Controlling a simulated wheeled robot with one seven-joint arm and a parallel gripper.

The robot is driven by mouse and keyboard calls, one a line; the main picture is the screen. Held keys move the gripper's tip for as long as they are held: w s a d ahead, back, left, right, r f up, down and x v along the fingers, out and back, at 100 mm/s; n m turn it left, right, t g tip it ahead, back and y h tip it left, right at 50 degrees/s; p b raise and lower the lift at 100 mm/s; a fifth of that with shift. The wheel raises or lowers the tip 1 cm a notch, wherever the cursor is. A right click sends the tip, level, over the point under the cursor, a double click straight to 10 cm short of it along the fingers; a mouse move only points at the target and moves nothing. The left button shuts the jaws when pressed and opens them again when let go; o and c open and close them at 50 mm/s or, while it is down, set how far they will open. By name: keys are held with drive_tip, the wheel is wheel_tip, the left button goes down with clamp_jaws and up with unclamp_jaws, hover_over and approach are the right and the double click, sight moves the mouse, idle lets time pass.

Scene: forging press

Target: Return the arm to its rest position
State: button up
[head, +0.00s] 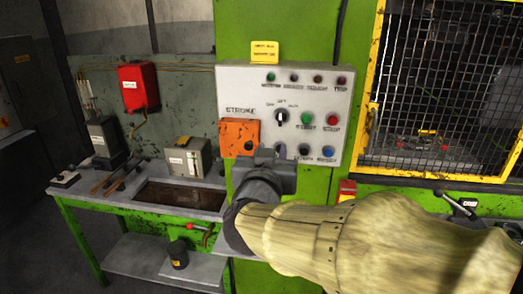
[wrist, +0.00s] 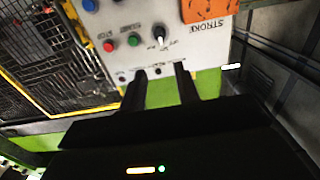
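My gripper (wrist: 160,70) is open and empty in the wrist view, its two dark fingers apart with the panel and green press frame showing between them. In the head view my gripper (head: 272,160) is in front of the lower left part of the grey control panel (head: 240,85), just below the orange box (head: 240,137). I cannot tell whether the fingertips touch the panel. My arm, in a pale yellow sleeve, reaches in from the lower right and hides part of the press front. The panel appears upside down in the wrist view (wrist: 125,15).
A yellow-framed mesh guard (head: 368,90) stands right of the panel. A green-legged bench (head: 75,225) with a grey box (head: 188,157) stands at the left. A red box (head: 138,86) hangs on the wall. A small lever (head: 457,203) is at the right, close to my arm.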

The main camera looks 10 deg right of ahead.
wheel_tip(320, 180, down, 17)
drive_tip(key=n+g+y, duration=0.4)
drive_tip(key=g+y, duration=0.2)
drive_tip(key=s+d+f+g, duration=0.5)
drive_tip(key=s+f+g, duration=0.3)
drive_tip(key=s+f, duration=0.4)
drive_tip(key=shift+s+d+g, duration=0.15)
drive_tip(key=shift+s+g, duration=0.15)
drive_tip(key=shift+s, duration=0.25)
drive_tip(key=shift+w, duration=0.15)
